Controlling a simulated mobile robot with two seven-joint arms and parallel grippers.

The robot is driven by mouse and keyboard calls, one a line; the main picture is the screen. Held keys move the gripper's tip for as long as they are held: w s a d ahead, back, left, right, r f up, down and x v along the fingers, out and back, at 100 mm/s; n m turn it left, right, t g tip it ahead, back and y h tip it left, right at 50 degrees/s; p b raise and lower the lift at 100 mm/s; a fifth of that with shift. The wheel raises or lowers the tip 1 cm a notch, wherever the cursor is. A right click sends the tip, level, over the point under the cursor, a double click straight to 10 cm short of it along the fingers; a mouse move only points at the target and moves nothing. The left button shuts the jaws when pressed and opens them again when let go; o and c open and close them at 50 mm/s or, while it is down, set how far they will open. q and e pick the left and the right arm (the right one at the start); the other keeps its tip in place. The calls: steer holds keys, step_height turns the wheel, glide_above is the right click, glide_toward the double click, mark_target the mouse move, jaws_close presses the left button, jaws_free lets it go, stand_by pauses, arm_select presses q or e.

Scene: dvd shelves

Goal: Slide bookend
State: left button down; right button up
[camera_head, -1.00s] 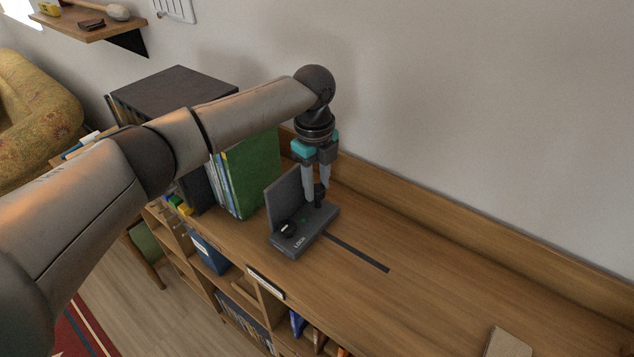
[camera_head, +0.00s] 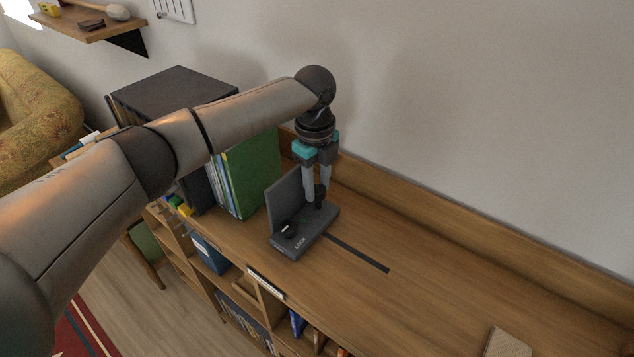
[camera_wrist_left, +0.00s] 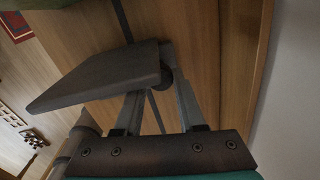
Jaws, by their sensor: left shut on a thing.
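The dark grey bookend (camera_head: 290,245) stands on the wooden shelf top, with an upright plate at its left and a low base marked LOCK. A knob with a white mark (camera_head: 288,230) sits on the base. My left gripper (camera_head: 315,200) points down at the back of the base and is shut on the bookend's dark post (camera_head: 320,192). In the left wrist view, the bookend plate (camera_wrist_left: 100,75) lies just beyond the fingers (camera_wrist_left: 155,105). A dark slot (camera_head: 358,252) runs along the shelf top to the right of the base. My right gripper is not in view.
A green book (camera_head: 253,172) and several other upright books stand left of the bookend, with a gap between. A large dark box-like object (camera_head: 170,90) is behind them. A brown flat item (camera_head: 507,343) lies at the front right. The shelf top right of the bookend is mostly clear.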

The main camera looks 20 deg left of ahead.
arm_select(q)
steer(key=shift+s+d+r+p, duration=0.1)
steer(key=shift+s+d+p, duration=0.1)
steer(key=shift+d+p, duration=0.15)
steer(key=s+d+p, duration=0.1)
steer(key=d+p, duration=0.1)
steer(key=d, duration=0.2)
steer(key=s+d+p, duration=0.2)
steer(key=d, duration=0.2)
steer(key=s+d+p, duration=0.1)
steer(key=d+p, duration=0.2)
steer(key=d, duration=0.1)
steer(key=shift+s+d, duration=0.25)
steer(key=shift+d, duration=0.05)
steer(key=shift+s+d, duration=0.25)
steer(key=shift+d, duration=0.45)
steer(key=c, duration=0.5)
jaws_free()
steer(key=shift+a, duration=0.1)
step_height(320, 180, up, 15)
steer(key=shift+s, duration=0.25)
steer(key=shift+a, duration=0.1)
